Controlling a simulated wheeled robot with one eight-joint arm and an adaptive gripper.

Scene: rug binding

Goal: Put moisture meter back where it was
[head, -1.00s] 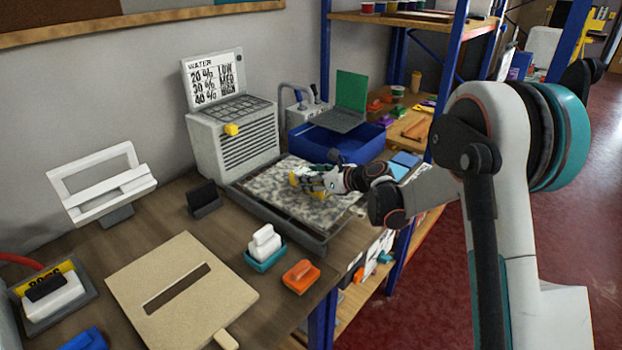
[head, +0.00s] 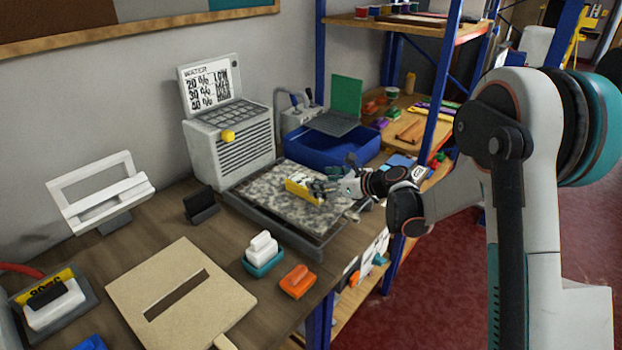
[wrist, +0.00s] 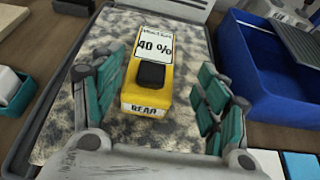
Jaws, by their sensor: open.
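In the head view the yellow meter (head: 303,188) sits near the middle of the rug. My gripper (wrist: 160,100) is open, with one finger on each side of the meter's near end and gaps between. In the head view my gripper (head: 328,184) is just right of the meter.
A grey unit with a WATER card (head: 230,140) stands behind the tray. A blue bin (head: 335,150) is at the back right. A black stand (head: 201,206), a teal tray with a white block (head: 262,256) and an orange block (head: 298,281) stand near the tray. A beige slotted board (head: 215,275) lies in front.

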